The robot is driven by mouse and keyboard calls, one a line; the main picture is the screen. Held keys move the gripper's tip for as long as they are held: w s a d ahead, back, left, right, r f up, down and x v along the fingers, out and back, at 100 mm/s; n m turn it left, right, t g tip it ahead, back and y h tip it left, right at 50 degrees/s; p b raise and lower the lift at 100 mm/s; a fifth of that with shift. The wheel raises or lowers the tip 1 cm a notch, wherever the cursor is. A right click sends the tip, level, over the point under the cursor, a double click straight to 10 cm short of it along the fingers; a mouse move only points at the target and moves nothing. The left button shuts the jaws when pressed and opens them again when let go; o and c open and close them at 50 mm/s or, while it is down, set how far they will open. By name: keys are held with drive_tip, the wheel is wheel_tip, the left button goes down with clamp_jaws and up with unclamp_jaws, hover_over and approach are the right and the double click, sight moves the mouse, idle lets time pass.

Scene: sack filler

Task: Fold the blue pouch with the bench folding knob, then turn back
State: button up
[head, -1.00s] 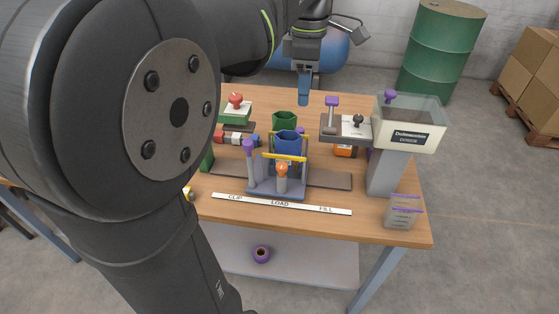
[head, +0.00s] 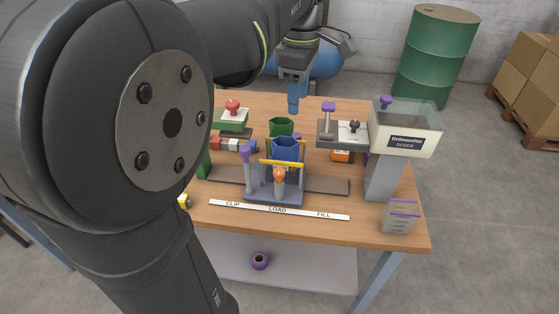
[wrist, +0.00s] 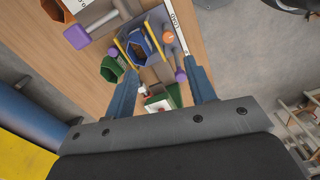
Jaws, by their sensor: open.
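The blue pouch (head: 285,150) stands upright with its mouth open in a grey carriage (head: 262,196) with yellow bars, at the middle of the bench. It also shows in the wrist view (wrist: 139,46). An orange knob (head: 279,174) is at the carriage's front, and a purple-topped lever (head: 248,152) is at its left. Which knob is the folding knob, I cannot tell. My gripper (head: 293,107) is open and empty, above and behind the pouch. In the wrist view its two blue fingers (wrist: 160,72) are spread, with the carriage beyond them.
A green pouch (head: 282,127) stands behind the blue one. A doser (head: 408,141) and a grey block with a purple lever (head: 328,130) stand right. A red knob (head: 233,105) sits on a green-and-white block at left. A label strip (head: 280,210) lies in front.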

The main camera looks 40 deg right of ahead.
sight(279, 171)
drive_tip(key=a+f+m, duration=0.1)
drive_tip(key=f+m, duration=0.3)
drive_tip(key=f, duration=0.3)
drive_tip(key=w+a+f+m, duration=0.1)
drive_tip(key=f+m, duration=0.4)
drive_tip(key=f, duration=0.2)
drive_tip(key=w+a+f+m, duration=0.1)
drive_tip(key=f+m, duration=0.3)
drive_tip(key=f, duration=0.3)
drive_tip(key=shift+w+f+m, duration=0.2)
drive_tip(key=shift+f+m, duration=0.05)
drive_tip(key=shift+m, duration=0.15)
drive_tip(key=c, duration=1)
